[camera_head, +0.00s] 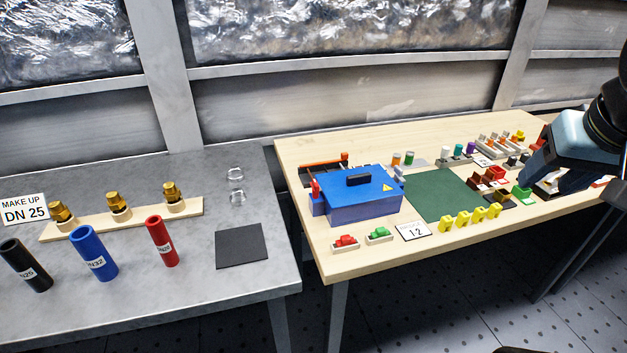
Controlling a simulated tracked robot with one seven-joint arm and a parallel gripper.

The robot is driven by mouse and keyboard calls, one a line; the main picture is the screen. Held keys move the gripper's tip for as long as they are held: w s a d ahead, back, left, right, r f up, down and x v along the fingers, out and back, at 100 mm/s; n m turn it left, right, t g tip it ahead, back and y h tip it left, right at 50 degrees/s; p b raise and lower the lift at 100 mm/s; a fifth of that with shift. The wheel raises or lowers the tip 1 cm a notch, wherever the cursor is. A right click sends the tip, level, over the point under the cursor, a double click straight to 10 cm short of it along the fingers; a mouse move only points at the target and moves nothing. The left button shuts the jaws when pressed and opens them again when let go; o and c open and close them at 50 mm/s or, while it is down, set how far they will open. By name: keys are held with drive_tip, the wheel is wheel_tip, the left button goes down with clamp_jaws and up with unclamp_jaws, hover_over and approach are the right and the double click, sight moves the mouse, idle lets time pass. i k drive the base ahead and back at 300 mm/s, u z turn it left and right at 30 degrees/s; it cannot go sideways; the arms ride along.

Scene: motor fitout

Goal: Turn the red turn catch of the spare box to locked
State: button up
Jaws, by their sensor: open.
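A blue box (351,209) with a closed lid stands on the wooden bench, left of the green mat. Its lid carries a dark handle (358,179) and a yellow warning triangle. A small red piece (315,188), which looks like the turn catch, stands upright at the box's left side above a blue block. Its exact turn position is too small to tell. My gripper (545,187) is open at the right end of the bench, well apart from the box. Its fingers are small and partly lost among the parts there.
A green mat (443,195) lies right of the box. Red and green parts (345,242), a "12" card (412,231) and yellow clips (470,217) line the front edge. Several small parts stand behind. A grey table (200,285) with pipes is at left, across a gap.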

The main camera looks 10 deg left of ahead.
sight(314, 184)
drive_tip(key=z, duration=1.45)
drive_tip(key=i, duration=0.1)
drive_tip(key=u, duration=3.6)
drive_tip(key=k, duration=0.7)
drive_tip(key=z, duration=0.65)
drive_tip(key=i, duration=1)
drive_tip(key=z, duration=0.15)
